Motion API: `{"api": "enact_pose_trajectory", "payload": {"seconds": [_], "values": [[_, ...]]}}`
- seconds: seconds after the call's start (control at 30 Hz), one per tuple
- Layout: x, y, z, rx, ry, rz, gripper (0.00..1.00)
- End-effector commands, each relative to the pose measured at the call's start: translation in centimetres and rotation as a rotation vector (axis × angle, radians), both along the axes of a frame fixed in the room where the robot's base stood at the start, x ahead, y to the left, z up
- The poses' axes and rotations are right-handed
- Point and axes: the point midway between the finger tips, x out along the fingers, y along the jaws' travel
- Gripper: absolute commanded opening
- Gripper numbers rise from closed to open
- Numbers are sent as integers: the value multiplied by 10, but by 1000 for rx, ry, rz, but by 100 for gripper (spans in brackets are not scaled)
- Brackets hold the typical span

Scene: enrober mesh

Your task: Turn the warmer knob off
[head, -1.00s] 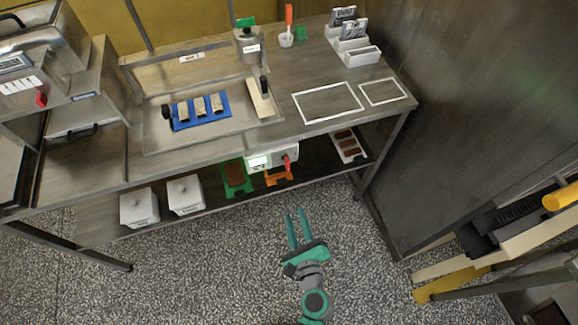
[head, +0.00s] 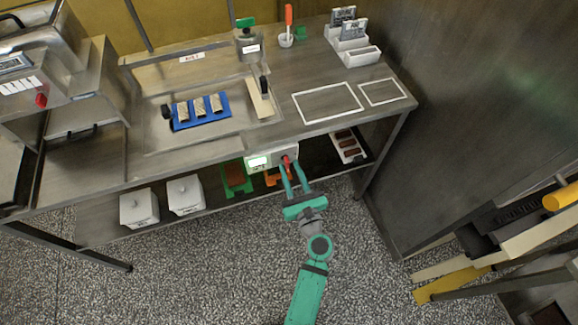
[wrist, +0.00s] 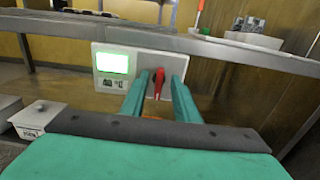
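The warmer knob (wrist: 158,84) is red and sits on a white control box (wrist: 118,60) with a lit green display, hung under the front edge of the bench. In the wrist view the knob stands upright between my gripper's two teal fingers (wrist: 158,88), with a gap on each side. In the head view my gripper (head: 294,178) reaches up to the box, and the knob (head: 285,159) shows at the fingertips. The fingers are apart. Whether they touch the knob or box face is hard to tell.
The steel bench (head: 240,140) overhangs the box. On the lower shelf are white lidded containers (head: 185,193), a green tray (head: 236,180), an orange item (head: 276,177) and a white tray of brown bars (head: 348,146). The speckled floor in front is clear.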

Motion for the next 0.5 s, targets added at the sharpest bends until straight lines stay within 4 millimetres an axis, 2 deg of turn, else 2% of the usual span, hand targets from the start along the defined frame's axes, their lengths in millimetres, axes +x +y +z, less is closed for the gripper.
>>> {"api": "enact_pose_trajectory", "payload": {"seconds": [0.2,0.5], "values": [[16,5,0,0,0,0,28],[17,6,0,-1,1,0,28]]}}
